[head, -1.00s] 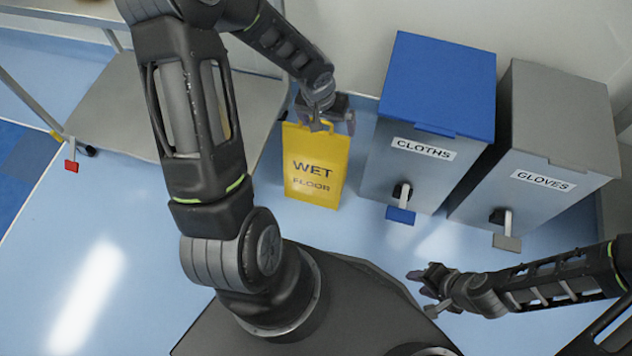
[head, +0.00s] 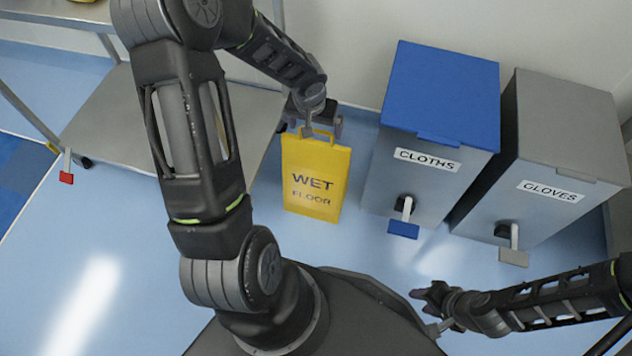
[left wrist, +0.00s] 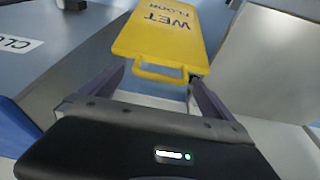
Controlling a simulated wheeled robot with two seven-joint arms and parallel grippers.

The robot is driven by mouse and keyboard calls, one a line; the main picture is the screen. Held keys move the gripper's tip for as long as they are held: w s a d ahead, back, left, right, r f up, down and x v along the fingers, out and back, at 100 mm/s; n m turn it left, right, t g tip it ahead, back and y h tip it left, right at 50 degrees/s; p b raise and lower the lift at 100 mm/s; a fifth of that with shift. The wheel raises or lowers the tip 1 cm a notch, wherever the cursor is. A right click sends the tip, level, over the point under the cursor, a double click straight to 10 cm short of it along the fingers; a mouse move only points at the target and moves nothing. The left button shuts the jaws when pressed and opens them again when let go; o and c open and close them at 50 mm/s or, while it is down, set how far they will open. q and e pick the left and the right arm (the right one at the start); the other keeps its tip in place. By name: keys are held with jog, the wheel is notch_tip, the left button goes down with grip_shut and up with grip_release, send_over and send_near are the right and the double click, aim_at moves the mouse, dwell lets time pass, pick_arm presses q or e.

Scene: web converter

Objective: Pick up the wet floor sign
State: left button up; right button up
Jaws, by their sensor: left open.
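The yellow wet floor sign (head: 316,180) stands on the blue floor near the wall in the head view, with a handle loop at its top. My left gripper (head: 312,130) is at the top of the sign, by the handle. In the left wrist view the sign (left wrist: 165,35) shows with its handle between the open fingers of my left gripper (left wrist: 155,85); contact cannot be told. My right gripper (head: 430,300) is at the lower right, away from the sign; its jaws are too small to judge.
A grey bin with a blue lid labelled CLOTHS (head: 440,95) stands right of the sign. A grey bin labelled GLOVES (head: 570,125) is beside it. A metal trolley (head: 110,130) is to the left. The floor in front of the sign is clear.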

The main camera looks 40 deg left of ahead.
aim_at(316, 131)
pick_arm(q)
jog(key=b+x, duration=0.2)
jog(key=x, duration=0.3)
jog(key=shift+w+a+f, duration=0.1)
jog(key=shift+a, duration=0.05)
dwell(0.5)
jog(key=c, duration=1.8)
